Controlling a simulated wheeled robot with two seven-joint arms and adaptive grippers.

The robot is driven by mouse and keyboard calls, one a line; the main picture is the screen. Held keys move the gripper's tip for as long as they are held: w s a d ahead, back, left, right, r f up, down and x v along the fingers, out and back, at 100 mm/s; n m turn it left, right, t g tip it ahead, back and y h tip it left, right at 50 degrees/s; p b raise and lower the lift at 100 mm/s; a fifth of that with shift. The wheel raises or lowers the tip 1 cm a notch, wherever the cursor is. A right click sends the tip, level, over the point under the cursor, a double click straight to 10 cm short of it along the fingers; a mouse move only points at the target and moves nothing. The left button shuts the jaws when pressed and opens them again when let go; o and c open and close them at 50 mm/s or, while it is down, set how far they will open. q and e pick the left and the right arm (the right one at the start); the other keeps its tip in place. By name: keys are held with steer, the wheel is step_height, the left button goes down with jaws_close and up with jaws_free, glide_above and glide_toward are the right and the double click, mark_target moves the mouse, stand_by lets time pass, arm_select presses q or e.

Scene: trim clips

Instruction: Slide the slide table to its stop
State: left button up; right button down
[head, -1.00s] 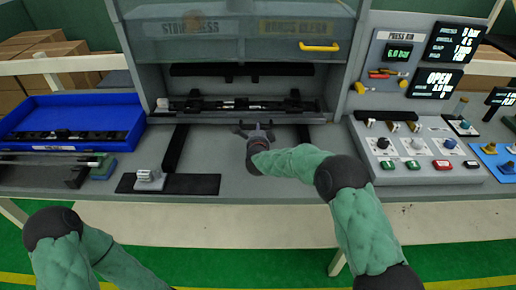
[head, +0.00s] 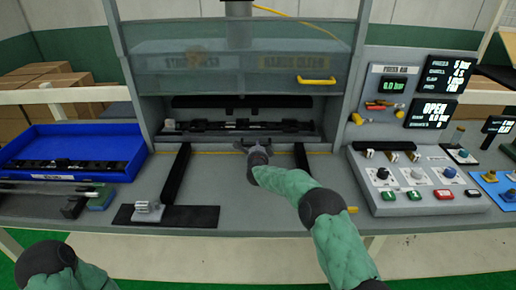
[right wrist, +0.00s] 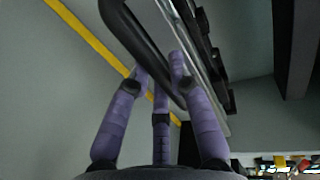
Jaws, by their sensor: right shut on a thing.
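The slide table (head: 290,138) lies between two black rails under the press, with a long dark trim piece (head: 240,125) on it. A dark handle bar sticks out at its front. My right gripper (head: 252,147) is at this handle. In the right wrist view, the purple fingers of the right gripper (right wrist: 160,75) are closed around the handle (right wrist: 138,38). Contact at each fingertip is partly hidden. Only part of my left arm shows at the lower left of the head view; its gripper is out of view.
A raised clear guard with a yellow handle (head: 316,80) hangs above the slide. A blue tray (head: 75,135) is at left, and a metal block on a black mat (head: 195,217) is in front. A button panel (head: 430,185) stands at right. A yellow line crosses the bench.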

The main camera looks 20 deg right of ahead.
steer(key=shift+w+d+r, duration=0.1)
steer(key=shift+r, duration=0.15)
steer(key=c, duration=1.3)
jaws_free()
steer(key=shift+o, duration=1)
steer(key=shift+w+f, duration=0.25)
steer(key=shift+s, duration=0.1)
steer(key=v, duration=1.2)
